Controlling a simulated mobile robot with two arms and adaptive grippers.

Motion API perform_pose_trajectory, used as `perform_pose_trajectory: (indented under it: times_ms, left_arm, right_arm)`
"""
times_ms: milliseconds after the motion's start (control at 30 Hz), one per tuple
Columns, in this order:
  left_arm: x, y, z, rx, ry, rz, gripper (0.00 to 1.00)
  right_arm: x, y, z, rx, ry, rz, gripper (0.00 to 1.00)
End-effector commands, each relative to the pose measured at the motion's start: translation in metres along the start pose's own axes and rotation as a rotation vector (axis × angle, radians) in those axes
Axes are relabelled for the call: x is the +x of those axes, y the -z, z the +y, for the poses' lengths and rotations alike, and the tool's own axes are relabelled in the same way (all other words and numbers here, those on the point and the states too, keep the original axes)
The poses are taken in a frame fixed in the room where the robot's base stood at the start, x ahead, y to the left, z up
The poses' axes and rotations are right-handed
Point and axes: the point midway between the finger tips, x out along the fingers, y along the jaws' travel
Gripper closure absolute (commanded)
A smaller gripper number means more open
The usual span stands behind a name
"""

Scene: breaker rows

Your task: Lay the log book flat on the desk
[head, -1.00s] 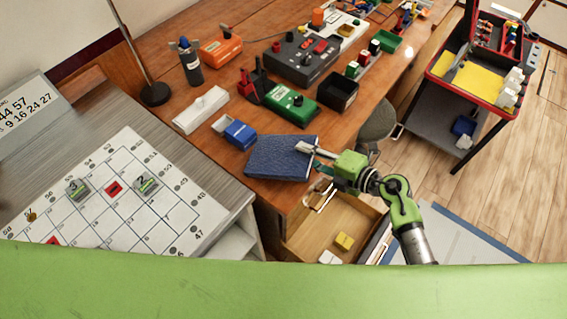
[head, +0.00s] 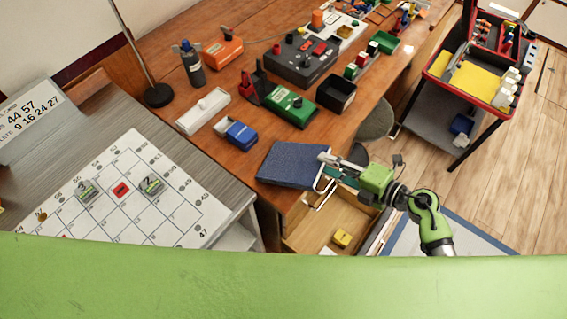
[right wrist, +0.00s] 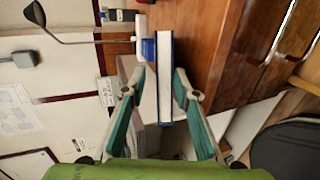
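The blue log book (head: 292,165) lies on the wooden desk at its near edge, with its right side apparently out past the edge. In the right wrist view the book (right wrist: 165,75) shows edge-on, white pages between blue covers. My right gripper (head: 324,169) is at the book's right edge. In the right wrist view its fingers (right wrist: 161,85) are spread, one on each side of the book, with narrow gaps to both covers. My left gripper is out of view.
An open drawer (head: 310,232) with a yellow block (head: 342,238) is below the desk edge. A blue box (head: 240,134), a white box (head: 203,111) and a green device (head: 290,107) stand behind the book.

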Motion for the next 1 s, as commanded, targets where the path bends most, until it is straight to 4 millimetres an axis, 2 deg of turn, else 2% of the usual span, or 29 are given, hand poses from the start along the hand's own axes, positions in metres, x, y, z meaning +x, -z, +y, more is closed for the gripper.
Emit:
perform_pose_trajectory:
  times_ms: [67,400,500,867,1000]
  left_arm:
    - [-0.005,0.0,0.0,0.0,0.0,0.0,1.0]
    - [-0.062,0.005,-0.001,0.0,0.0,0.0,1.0]
    - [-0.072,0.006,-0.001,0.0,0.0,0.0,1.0]
    - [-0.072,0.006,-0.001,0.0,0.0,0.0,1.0]
    - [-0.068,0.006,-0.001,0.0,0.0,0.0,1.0]
  right_arm:
    - [-0.002,0.0,0.005,0.0,-0.001,0.0,0.73]
    - [-0.041,0.0,0.05,0.0,0.001,0.0,0.73]
    - [-0.049,0.001,0.057,0.0,0.001,0.001,0.73]
    - [-0.051,0.0,0.056,0.001,-0.001,0.001,0.73]
    - [-0.047,-0.004,0.044,0.062,-0.015,-0.025,0.73]
